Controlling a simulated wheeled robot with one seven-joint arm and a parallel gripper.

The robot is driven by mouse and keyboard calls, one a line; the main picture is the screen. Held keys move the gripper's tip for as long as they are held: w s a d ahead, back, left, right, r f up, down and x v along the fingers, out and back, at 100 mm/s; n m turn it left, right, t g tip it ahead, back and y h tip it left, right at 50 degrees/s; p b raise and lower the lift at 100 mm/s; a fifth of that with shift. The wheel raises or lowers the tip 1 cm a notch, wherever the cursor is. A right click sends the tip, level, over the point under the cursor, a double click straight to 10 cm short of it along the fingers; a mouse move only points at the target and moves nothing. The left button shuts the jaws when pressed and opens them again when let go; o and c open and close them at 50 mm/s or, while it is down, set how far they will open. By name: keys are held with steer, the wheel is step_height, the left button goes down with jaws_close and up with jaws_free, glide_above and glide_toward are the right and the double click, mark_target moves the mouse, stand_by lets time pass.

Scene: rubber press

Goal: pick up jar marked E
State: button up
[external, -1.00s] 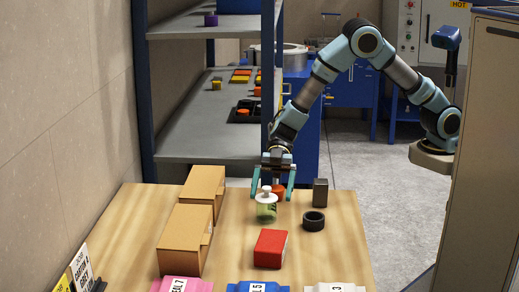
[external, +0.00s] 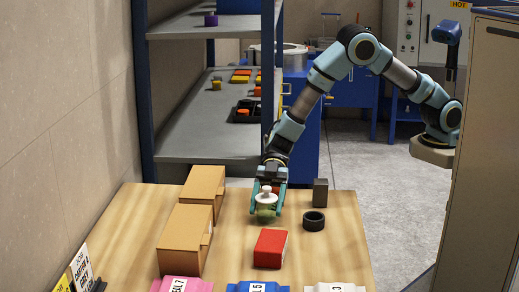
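A small jar (external: 266,211) with a white lid and greenish contents stands on the wooden table. No letter can be read on it. My gripper (external: 267,210) points down over the jar, with one finger on its left and one on its right. Whether the fingers touch the jar is too small to tell. A red-orange item (external: 275,188) behind the jar is mostly hidden by my gripper.
A dark block (external: 320,192) and a black ring (external: 314,221) lie to the right. A red box (external: 270,248) is in front. Cardboard boxes (external: 182,240) stand on the left. Pink, blue and white labelled items line the front edge.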

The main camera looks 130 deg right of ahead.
steer(key=c, duration=0.9)
jaws_close()
steer(key=shift+r, duration=0.15)
